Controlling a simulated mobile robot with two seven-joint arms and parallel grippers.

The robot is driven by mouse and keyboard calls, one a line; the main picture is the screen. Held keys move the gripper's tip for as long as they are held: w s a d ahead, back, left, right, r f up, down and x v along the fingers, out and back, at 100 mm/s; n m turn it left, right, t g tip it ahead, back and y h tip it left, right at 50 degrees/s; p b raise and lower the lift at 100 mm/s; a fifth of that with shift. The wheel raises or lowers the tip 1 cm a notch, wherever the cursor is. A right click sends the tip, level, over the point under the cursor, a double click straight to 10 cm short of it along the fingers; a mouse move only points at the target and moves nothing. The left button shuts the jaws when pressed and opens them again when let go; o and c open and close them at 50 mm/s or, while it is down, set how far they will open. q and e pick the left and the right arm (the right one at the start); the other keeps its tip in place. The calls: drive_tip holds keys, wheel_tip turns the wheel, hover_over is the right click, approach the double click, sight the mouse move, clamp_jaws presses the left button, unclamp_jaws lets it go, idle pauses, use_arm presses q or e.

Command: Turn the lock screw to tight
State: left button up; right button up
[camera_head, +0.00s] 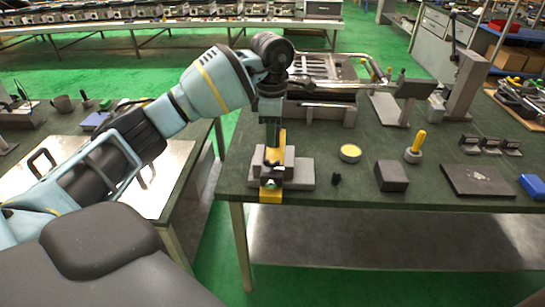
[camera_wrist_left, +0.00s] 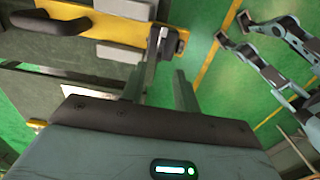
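The fixture is a grey block (camera_head: 298,172) with a yellow plate at the front edge of the green workbench. In the left wrist view the yellow plate (camera_wrist_left: 113,35) reaches in from the left. A small dark and grey screw-like part (camera_wrist_left: 170,43), which looks like the lock screw, sits at its end. My left gripper (camera_head: 272,150) points down over the fixture. In the left wrist view its two fingers (camera_wrist_left: 160,65) stand apart beside the plate's end. I cannot tell whether they touch the screw. My right gripper does not show.
A yellow-topped round piece (camera_head: 350,152), a dark block (camera_head: 392,176), a yellow-handled tool (camera_head: 418,142) and a flat dark plate (camera_head: 478,180) lie to the right. A metal fixture (camera_head: 325,70) stands behind. Some bench top is clear between them.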

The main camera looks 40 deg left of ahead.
sight(274, 165)
use_arm(q)
drive_tip(key=shift+f, duration=3.9)
clamp_jaws()
